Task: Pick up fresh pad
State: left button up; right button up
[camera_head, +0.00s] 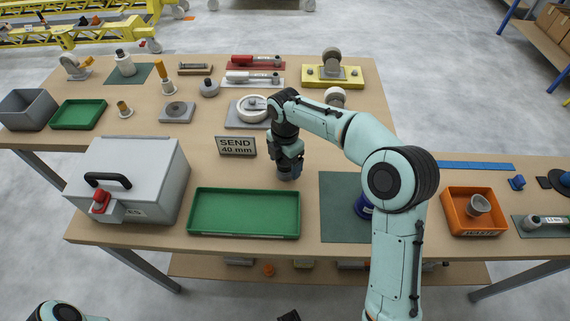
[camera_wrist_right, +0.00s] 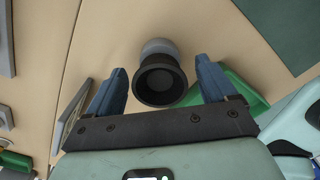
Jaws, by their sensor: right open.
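My right gripper (camera_head: 288,170) points down over the middle of the table, behind the green tray (camera_head: 245,212). In the right wrist view its two blue fingers (camera_wrist_right: 163,85) stand apart. A dark, round, cup-like piece (camera_wrist_right: 160,82) with a grey round part beyond it sits between the fingers, with visible gaps on both sides. In the head view the gripper mostly hides this piece. I cannot tell for sure whether it is the fresh pad. My left gripper does not show clearly.
A grey lidded box (camera_head: 130,175) stands left of the green tray. A sign reading "SEND 40 mm" (camera_head: 236,146) stands behind the tray. A white wheel on a grey plate (camera_head: 240,117) is further back. An orange bin (camera_head: 472,222) is at the right.

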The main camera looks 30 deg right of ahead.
jog(key=c, duration=1.1)
jog(key=shift+r, duration=0.15)
jog(key=shift+c, duration=0.2)
